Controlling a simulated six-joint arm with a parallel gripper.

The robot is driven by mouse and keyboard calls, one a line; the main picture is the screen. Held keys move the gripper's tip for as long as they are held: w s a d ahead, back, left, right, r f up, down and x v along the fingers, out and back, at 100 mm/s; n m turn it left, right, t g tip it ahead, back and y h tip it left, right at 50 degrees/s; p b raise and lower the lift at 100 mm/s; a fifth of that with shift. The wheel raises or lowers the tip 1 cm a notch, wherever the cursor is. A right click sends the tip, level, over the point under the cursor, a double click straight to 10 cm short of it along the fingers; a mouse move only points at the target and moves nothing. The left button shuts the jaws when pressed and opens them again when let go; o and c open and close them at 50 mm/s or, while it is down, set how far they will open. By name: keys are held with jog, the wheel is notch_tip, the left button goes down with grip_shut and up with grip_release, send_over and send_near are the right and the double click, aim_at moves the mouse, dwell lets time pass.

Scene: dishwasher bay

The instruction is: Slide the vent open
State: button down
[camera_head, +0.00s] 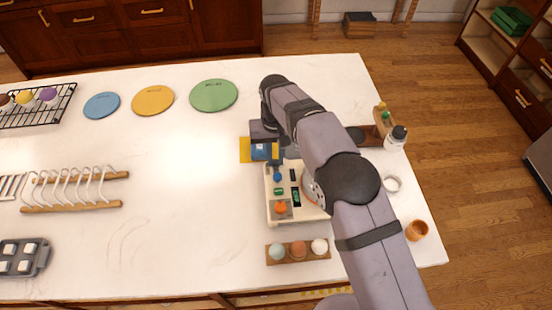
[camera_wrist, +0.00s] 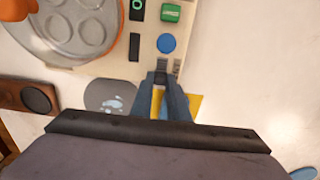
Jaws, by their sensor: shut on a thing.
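A cream appliance panel (camera_head: 271,198) lies on the white counter, partly hidden by my arm. It also shows in the wrist view (camera_wrist: 118,57), with a blue round button (camera_wrist: 166,43), a green switch (camera_wrist: 171,12) and dark slots. At its edge is a small dark grey vent tab (camera_wrist: 161,68), with a light slotted strip beside it. My gripper (camera_wrist: 162,84) is shut on this tab; its fingertips meet at the panel's edge. In the head view my gripper (camera_head: 272,152) is mostly hidden by its own wrist. How far the vent stands open cannot be told.
A yellow sheet (camera_head: 245,150) lies beside my gripper. A clear round lid (camera_wrist: 75,28) sits on the appliance. A wooden block with a dark round recess (camera_head: 370,135) and a bottle (camera_head: 396,139) stand to the right. An egg holder (camera_head: 283,261) lies in front.

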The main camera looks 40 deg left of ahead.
jog(key=shift+w+a+r, duration=0.15)
jog(key=shift+w+a, duration=0.05)
jog(key=shift+a, duration=0.05)
jog(key=c, duration=1.7)
grip_release()
jog(key=shift+w, duration=0.1)
jog(key=shift+r+b, duration=1)
jog(key=shift+r, duration=2.6)
